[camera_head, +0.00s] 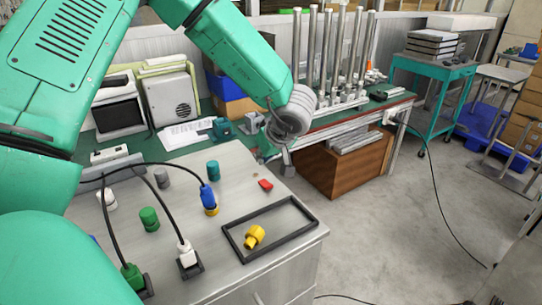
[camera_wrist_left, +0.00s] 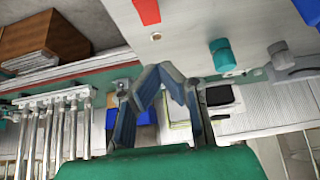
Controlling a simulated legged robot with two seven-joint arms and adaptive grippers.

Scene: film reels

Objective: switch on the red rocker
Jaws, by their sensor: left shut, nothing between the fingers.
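The red rocker (camera_head: 265,184) lies on the light grey top of the cabinet in the head view. In the left wrist view a red piece (camera_wrist_left: 147,12), likely the same rocker, is cut off by the top edge. My left gripper (camera_head: 287,168) is beyond the rocker, by the cabinet's far edge, and apart from it. In the left wrist view my left gripper (camera_wrist_left: 164,72) has its fingertips together with nothing between them. Whether the rocker is tilted on or off is too small to tell. My right gripper is in neither view.
A black rectangular frame (camera_head: 233,246) lies on the cabinet around a yellow plug (camera_head: 254,237). A blue plug (camera_head: 208,196), a green cylinder (camera_head: 149,219), a teal cylinder (camera_head: 213,170) and black cables stand left of the rocker. Metal posts (camera_head: 327,60) rise on the bench behind.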

